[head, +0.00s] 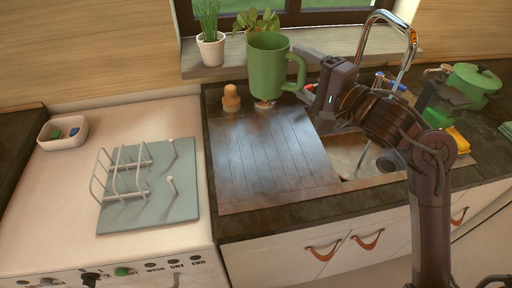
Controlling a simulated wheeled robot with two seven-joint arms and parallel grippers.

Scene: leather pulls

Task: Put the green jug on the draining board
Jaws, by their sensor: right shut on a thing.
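The green jug (267,68) is upright at the back of the counter, in front of the window sill, with its handle on its right side. My right gripper (306,92) reaches in from the right and is shut on the jug at its handle; the fingertips are partly hidden. The jug appears raised above the far edge of the draining board (268,165), a grey grooved metal surface left of the sink. The draining board is bare. My left gripper is not in view.
A wooden-topped brush (231,98) and another small item (264,104) stand behind the board. The sink (352,155) and tall tap (409,40) are at right. A green pot (473,84) stands farther right. A plate rack (125,172) on a teal mat is at left.

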